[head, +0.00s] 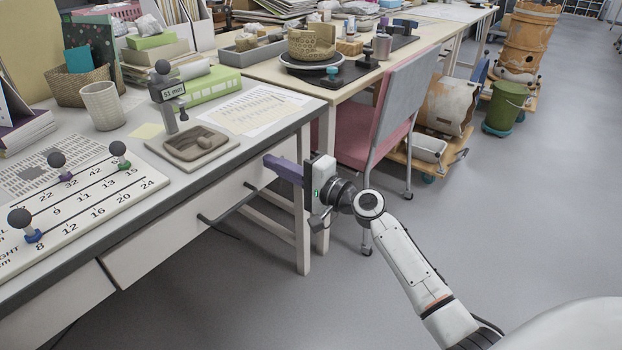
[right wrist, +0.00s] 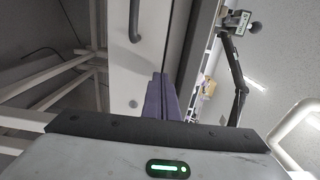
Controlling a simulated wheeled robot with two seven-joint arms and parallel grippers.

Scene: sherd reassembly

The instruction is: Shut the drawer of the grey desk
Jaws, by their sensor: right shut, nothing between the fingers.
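The grey desk (head: 225,150) stands at the left with a dark edge and white drawer fronts. The longer drawer front (head: 185,225) has a dark bar handle (head: 232,206). How far this drawer stands out from the desk is hard to tell. My right gripper (head: 268,160), with purple fingers, is shut and empty near the right end of that front, just below the desk's edge. In the right wrist view, the fingers (right wrist: 160,78) lie beside the white front (right wrist: 122,75) with its handle (right wrist: 134,22); contact cannot be made out. My left gripper is out of view.
On the desk are a number board (head: 85,205) with knobbed pegs, a shallow brown tray (head: 193,143), a gauge (head: 166,92) and a cup (head: 102,106). A pink and grey chair (head: 385,115) stands beyond my right gripper. The floor in front is clear.

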